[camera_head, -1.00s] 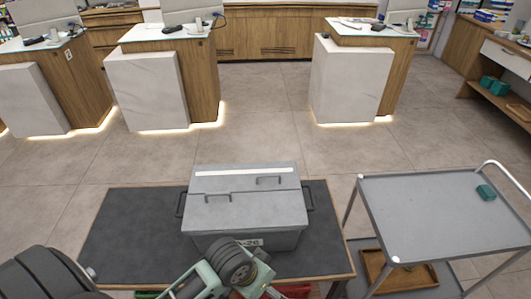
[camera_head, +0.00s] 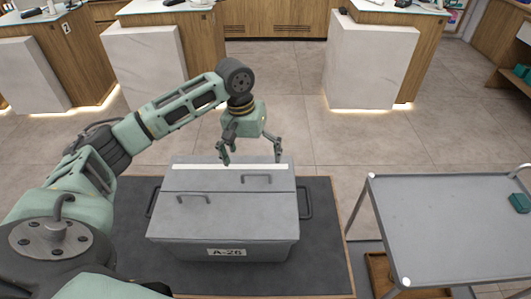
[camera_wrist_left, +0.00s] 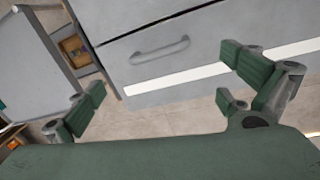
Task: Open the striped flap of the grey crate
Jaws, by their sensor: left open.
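The grey crate (camera_head: 228,225) stands on the dark mat of a table, with a label reading A-26 on its front. Its lid has two flaps, both lying shut. The striped flap (camera_head: 215,181) is the far one, with a white stripe along its far edge and a bar handle (camera_head: 257,178) on its right half. The handle also shows in the left wrist view (camera_wrist_left: 160,51). My left gripper (camera_head: 251,153) is open and empty above the far edge of the striped flap, apart from the handle. My right gripper is not in view.
The near flap (camera_head: 235,215) has its own handle at the left. A grey trolley (camera_head: 450,220) with a small green box (camera_head: 519,203) stands to the right. The dark mat (camera_head: 325,235) is bare beside the crate. Counters stand farther back across open floor.

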